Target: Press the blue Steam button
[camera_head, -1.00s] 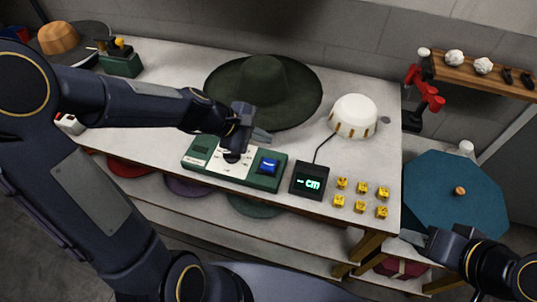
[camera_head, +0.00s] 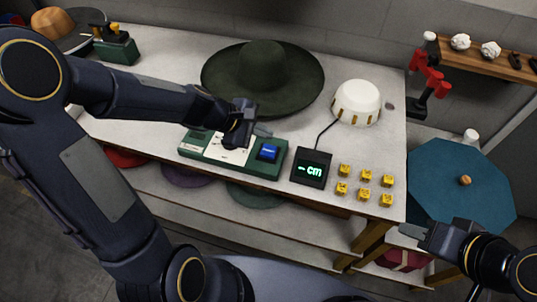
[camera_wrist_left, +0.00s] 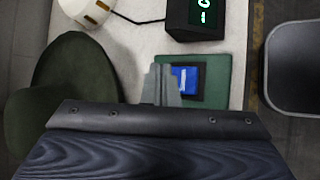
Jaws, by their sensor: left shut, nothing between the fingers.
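The blue Steam button (camera_head: 268,152) sits in a dark square frame at the right end of the green control panel (camera_head: 216,167). It also shows in the left wrist view (camera_wrist_left: 186,80), just right of the fingers. My left gripper (camera_head: 264,130) is shut and empty. In the head view its fingertips are just behind the button; in the left wrist view the fingers (camera_wrist_left: 163,86) overlap the button frame's left edge. I cannot tell their exact height above the panel. My right gripper (camera_head: 410,231) is low at the right, away from the panel; its jaw opening is unclear.
A dark green wide-brimmed hat (camera_head: 262,78) lies behind the panel. A black "cm" display (camera_head: 312,168), several yellow blocks (camera_head: 365,184) and a white dome (camera_head: 357,101) stand to the right. A teal octagonal top (camera_head: 465,190) is beyond the table's right edge.

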